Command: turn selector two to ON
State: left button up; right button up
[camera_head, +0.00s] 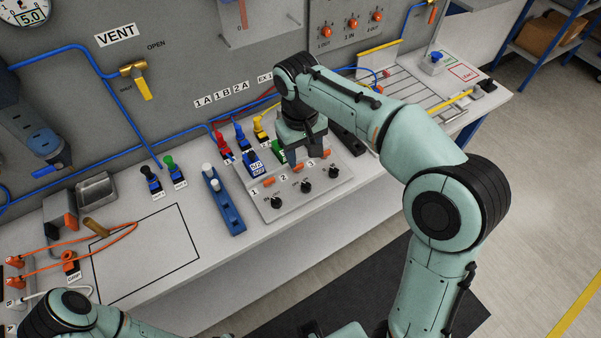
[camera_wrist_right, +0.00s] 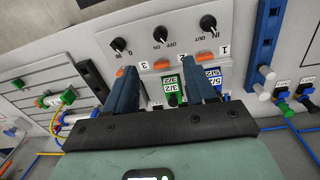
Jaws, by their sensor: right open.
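Selector two (camera_head: 306,186) is the black knob in the middle of a row of three on a light sloped panel (camera_head: 258,200). It also shows in the right wrist view (camera_wrist_right: 160,34), upside down, with OFF and ON lettering beside it. I cannot tell which way its pointer faces. Selector one (camera_head: 277,202) and selector three (camera_head: 334,171) stand on either side. My right gripper (camera_head: 302,155) is open and empty over the panel's back part, near the orange pieces and apart from selector two. In the wrist view its fingers (camera_wrist_right: 160,72) are spread. My left gripper is out of view.
Orange pieces (camera_head: 298,167) sit behind the knobs. A blue rail with white-topped pegs (camera_head: 228,205) lies left of the panel. Coloured fittings and hoses (camera_head: 240,135) stand behind it.

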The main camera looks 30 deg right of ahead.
aim_at(306, 184)
jog(key=f, duration=0.3)
jog(key=f+b, duration=0.1)
jog(key=f, duration=0.7)
jog(key=shift+s+d+f+b, duration=0.1)
jog(key=shift+s+d+b, duration=0.05)
jog(key=shift+d+b, duration=0.2)
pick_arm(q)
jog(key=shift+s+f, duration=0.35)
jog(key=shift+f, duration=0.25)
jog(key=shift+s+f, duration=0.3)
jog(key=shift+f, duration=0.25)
pick_arm(e)
jog(key=shift+f, duration=0.8)
grip_shut()
